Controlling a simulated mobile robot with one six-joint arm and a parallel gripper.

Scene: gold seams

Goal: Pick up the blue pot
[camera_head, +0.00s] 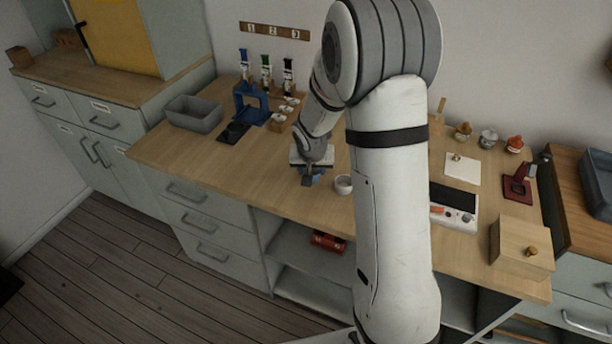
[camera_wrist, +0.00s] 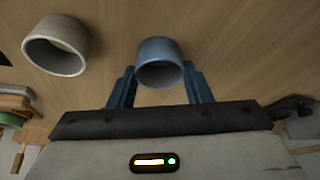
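The blue pot (camera_wrist: 159,62) stands between the two blue fingers of my gripper (camera_wrist: 160,75) in the wrist view. One finger is on each side of it, with what looks like a thin gap at both sides, so the gripper appears open around the pot. In the head view my gripper (camera_head: 309,178) points down at the front part of the wooden counter, and the pot is mostly hidden there by the gripper.
A white cup (camera_head: 343,185) stands close to the right of my gripper in the head view; the wrist view shows it left of the pot (camera_wrist: 57,45). A grey bin (camera_head: 194,114) and a blue stand (camera_head: 250,103) are further left. A wooden box (camera_head: 521,247) is at right.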

